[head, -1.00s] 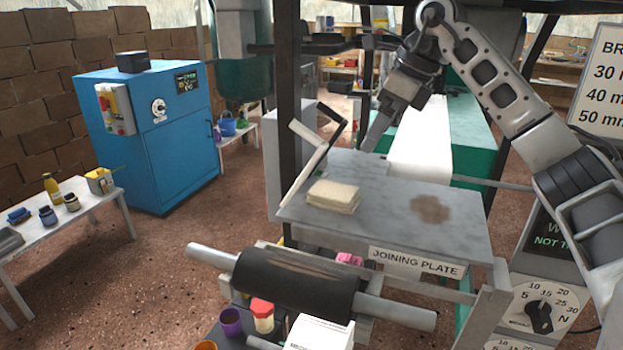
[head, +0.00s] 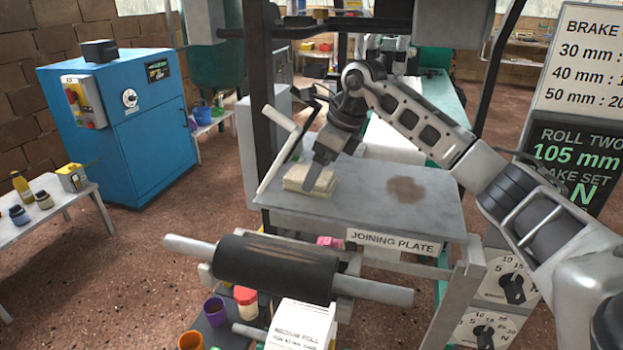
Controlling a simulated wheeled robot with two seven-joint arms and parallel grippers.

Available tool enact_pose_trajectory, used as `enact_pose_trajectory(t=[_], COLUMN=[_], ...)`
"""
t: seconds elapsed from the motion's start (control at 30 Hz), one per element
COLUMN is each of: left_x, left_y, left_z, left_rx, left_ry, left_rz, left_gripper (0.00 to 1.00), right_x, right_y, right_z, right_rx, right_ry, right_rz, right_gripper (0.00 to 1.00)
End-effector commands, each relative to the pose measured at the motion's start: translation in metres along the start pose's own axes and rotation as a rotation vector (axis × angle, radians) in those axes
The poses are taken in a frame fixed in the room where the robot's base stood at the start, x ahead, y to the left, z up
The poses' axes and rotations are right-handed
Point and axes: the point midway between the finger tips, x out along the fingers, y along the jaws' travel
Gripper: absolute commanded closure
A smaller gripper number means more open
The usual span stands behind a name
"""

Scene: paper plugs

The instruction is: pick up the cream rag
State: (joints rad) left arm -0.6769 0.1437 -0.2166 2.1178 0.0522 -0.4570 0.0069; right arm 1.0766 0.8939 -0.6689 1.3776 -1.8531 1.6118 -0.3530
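The cream rag (head: 297,181) lies folded on the left part of the grey joining plate (head: 425,208). My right gripper (head: 313,182) points down at the rag from above, with its fingertips at the rag's right side and over part of it. A finger appears to overlap the rag's front edge. I cannot tell whether the fingers are closed on it. The rag still rests on the plate. My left gripper is not in view.
A pale lever (head: 278,163) stands at the plate's left edge, close to the rag. A dark roller (head: 275,268) lies in front of the plate. A brown stain (head: 405,189) marks the plate's right part. A dark upright post (head: 265,80) stands behind the lever.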

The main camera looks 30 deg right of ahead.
Motion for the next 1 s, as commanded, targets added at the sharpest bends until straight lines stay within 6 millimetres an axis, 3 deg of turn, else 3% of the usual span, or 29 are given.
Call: enact_pose_trajectory(t=[0.13, 0.4, 0.43, 0.6, 1.0], left_x=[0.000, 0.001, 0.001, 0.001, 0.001], left_y=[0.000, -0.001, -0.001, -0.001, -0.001], left_z=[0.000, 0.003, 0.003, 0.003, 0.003], left_rx=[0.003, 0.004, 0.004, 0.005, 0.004], left_ry=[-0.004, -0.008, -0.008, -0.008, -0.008], left_rz=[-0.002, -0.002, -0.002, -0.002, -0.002], left_gripper=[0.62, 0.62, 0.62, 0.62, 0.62], right_x=[0.018, 0.022, 0.022, 0.022, 0.018], right_y=[0.000, 0.000, 0.000, 0.000, 0.000], right_z=[0.000, 0.000, 0.000, 0.000, 0.002], right_rx=[0.002, 0.001, 0.001, 0.001, 0.001], right_ry=[0.001, -0.001, -0.001, -0.001, -0.002], right_rz=[0.002, -0.001, -0.001, -0.001, -0.001], right_gripper=[0.13, 0.13, 0.16, 0.61, 0.61])
